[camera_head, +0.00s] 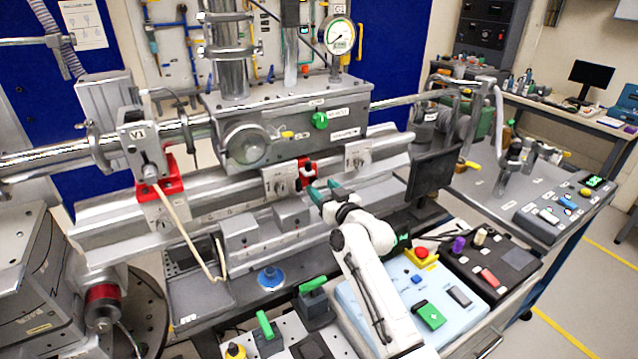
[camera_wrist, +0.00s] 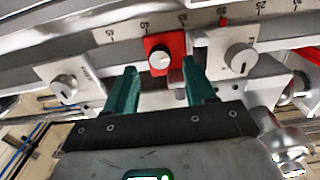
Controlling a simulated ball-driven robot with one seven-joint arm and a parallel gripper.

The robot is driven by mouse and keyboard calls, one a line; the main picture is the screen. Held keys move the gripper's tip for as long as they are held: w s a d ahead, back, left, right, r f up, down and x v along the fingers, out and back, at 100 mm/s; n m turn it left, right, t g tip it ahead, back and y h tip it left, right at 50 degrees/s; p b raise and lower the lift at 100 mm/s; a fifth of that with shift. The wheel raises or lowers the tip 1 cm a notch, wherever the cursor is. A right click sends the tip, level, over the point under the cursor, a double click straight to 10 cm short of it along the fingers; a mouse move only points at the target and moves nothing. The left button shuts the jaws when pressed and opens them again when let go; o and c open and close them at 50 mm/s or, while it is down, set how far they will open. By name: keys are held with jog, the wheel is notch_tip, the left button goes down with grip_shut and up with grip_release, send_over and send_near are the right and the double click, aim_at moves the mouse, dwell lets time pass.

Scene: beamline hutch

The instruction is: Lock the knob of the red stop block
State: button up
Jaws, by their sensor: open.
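The red stop block (camera_wrist: 177,46) sits on the scaled rail in the wrist view. Its round white knob (camera_wrist: 160,60) faces me and shows between my two green fingers. In the head view the red stop block (camera_head: 307,171) is on the rail front between two grey blocks. My gripper (camera_wrist: 158,80) is open and empty, with the fingertips pointing at the block and one on either side of the knob. In the head view my gripper (camera_head: 324,190) is just below and right of the red block. Whether a fingertip touches the block I cannot tell.
Grey blocks with their own knobs flank the red block, one left (camera_wrist: 65,88) and one right (camera_wrist: 238,58) in the wrist view. A larger red clamp (camera_head: 172,178) is farther left. A light blue control box (camera_head: 440,300) lies below my arm.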

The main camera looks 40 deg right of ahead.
aim_at(314, 181)
jog(key=shift+x, duration=1.3)
grip_shut()
